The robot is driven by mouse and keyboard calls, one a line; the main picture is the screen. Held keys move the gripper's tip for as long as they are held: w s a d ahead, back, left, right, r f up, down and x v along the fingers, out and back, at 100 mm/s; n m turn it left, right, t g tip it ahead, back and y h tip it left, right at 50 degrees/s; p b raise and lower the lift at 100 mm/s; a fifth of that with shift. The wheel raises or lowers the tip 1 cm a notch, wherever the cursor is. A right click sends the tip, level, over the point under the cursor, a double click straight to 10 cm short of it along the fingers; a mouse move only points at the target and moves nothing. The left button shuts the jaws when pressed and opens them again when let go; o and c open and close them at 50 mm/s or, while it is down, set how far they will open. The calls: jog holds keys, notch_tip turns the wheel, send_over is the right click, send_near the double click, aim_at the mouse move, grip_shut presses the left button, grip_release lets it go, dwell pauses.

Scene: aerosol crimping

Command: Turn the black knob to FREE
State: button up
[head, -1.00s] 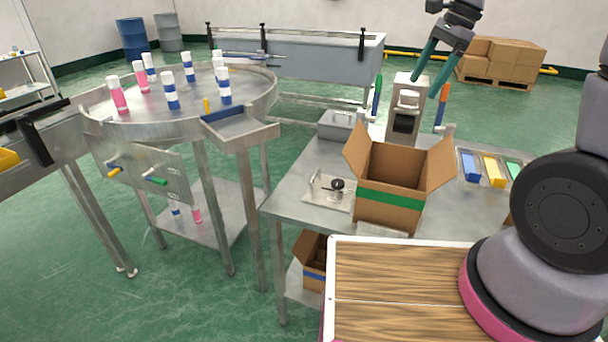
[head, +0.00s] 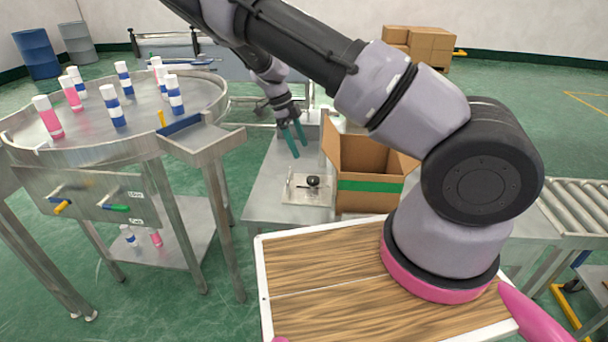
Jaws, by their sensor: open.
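The black knob (head: 313,181) sits on a small light metal plate (head: 296,192) near the left front part of the steel table. Its pointer and any FREE marking are too small to read. My gripper (head: 294,142) has green fingers, which are open and empty. It points down above the table, behind and slightly left of the knob in the picture, apart from it.
An open cardboard box (head: 371,187) with a green stripe stands just right of the plate. A round steel turntable (head: 140,95) with several pink and blue-banded cans is at the left. The steel table (head: 262,192) is clear left of the plate.

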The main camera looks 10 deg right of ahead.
aim_at(312, 178)
jog(key=x, duration=1.1)
jog(key=shift+w+f, duration=0.15)
grip_shut()
